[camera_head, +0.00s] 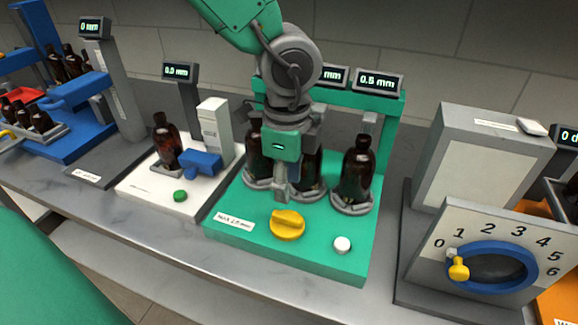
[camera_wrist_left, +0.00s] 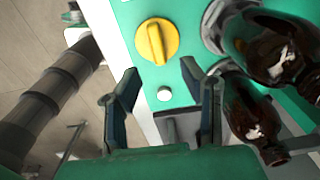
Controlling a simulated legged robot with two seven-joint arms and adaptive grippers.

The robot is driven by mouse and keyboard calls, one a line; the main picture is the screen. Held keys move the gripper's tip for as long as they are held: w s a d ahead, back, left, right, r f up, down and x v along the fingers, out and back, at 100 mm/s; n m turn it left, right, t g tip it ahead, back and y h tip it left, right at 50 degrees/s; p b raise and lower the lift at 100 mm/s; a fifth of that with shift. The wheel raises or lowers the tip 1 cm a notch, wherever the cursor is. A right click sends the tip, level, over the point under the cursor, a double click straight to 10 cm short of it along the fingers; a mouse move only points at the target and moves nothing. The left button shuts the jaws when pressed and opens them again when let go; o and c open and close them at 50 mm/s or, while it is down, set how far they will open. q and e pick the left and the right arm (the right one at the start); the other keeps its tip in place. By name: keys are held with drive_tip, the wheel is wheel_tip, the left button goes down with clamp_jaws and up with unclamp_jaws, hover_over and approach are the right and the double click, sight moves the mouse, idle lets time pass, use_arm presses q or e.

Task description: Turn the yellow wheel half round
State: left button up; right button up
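The yellow wheel (camera_head: 287,225) is a round knob with a raised grip bar, on the front of the green station's base (camera_head: 235,215). In the left wrist view the yellow wheel (camera_wrist_left: 157,41) lies beyond the fingertips, its bar running roughly up and down the picture. My left gripper (camera_head: 281,190) hangs above and behind the wheel, in front of the bottles. In the left wrist view its two fingers (camera_wrist_left: 160,78) are spread apart with nothing between them. The gripper does not touch the wheel. My right gripper is in neither view.
Brown bottles (camera_head: 356,172) stand in grey holders close behind the wheel. A white button (camera_head: 342,244) is to its right. A display (camera_head: 378,82) reads 0.5 mm. A numbered dial with a blue ring (camera_head: 483,247) stands right; a white station (camera_head: 150,190) stands left.

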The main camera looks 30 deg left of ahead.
use_arm(q)
drive_tip(key=shift+r, duration=1.75)
